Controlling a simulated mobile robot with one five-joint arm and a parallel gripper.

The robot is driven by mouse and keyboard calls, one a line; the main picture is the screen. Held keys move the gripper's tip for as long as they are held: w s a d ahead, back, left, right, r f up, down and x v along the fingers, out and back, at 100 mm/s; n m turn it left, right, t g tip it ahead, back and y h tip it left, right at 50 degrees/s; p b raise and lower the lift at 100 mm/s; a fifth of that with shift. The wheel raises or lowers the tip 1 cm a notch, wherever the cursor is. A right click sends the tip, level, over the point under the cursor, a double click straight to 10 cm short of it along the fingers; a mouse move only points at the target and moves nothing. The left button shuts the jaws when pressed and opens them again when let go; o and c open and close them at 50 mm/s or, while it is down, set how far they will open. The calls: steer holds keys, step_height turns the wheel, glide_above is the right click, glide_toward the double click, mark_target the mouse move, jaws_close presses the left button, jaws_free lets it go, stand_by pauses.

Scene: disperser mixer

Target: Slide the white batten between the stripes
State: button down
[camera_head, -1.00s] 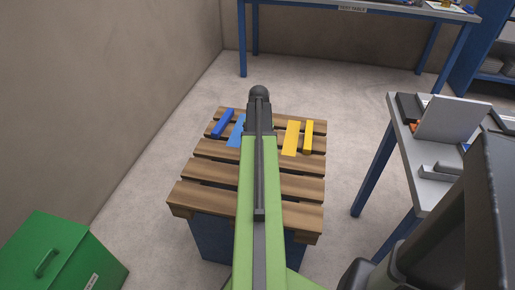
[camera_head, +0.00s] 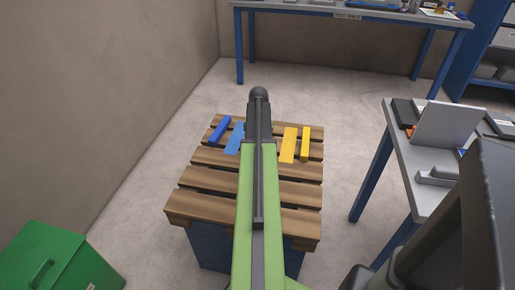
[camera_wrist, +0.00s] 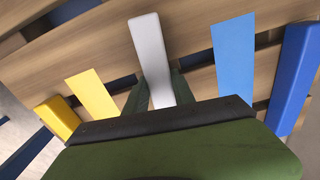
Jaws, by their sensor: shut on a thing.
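The white batten (camera_wrist: 148,50) shows in the wrist view, lying on wooden slats between a yellow stripe (camera_wrist: 92,93) and a blue stripe (camera_wrist: 233,55). My gripper (camera_wrist: 158,90) is shut on its near end, with dark green fingers on both sides. The batten lies nearer the yellow stripe and is slightly tilted. In the head view, my arm hides the batten and most of my gripper; the blue stripe (camera_head: 234,138) and yellow stripe (camera_head: 288,145) show on either side of the arm.
A blue batten (camera_head: 219,129) and a yellow batten (camera_head: 305,144) lie outside the stripes on the pallet (camera_head: 195,206), which has gaps between slats. A grey table (camera_head: 424,200) stands right, a green box (camera_head: 50,255) lower left, and another table (camera_head: 300,10) at the back.

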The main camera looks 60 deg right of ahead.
steer(key=shift+w+d, duration=0.25)
steer(key=shift+d, duration=0.7)
steer(key=shift+w+d, duration=0.25)
steer(key=shift+d, duration=0.65)
steer(key=shift+w+d, duration=0.25)
steer(key=shift+d, duration=0.7)
steer(key=c, duration=1)
jaws_free()
steer(key=shift+o, duration=0.2)
step_height(320, 180, up, 17)
steer(key=p, duration=1.7)
steer(key=shift+r, duration=0.2)
steer(key=shift+w+a, duration=0.1)
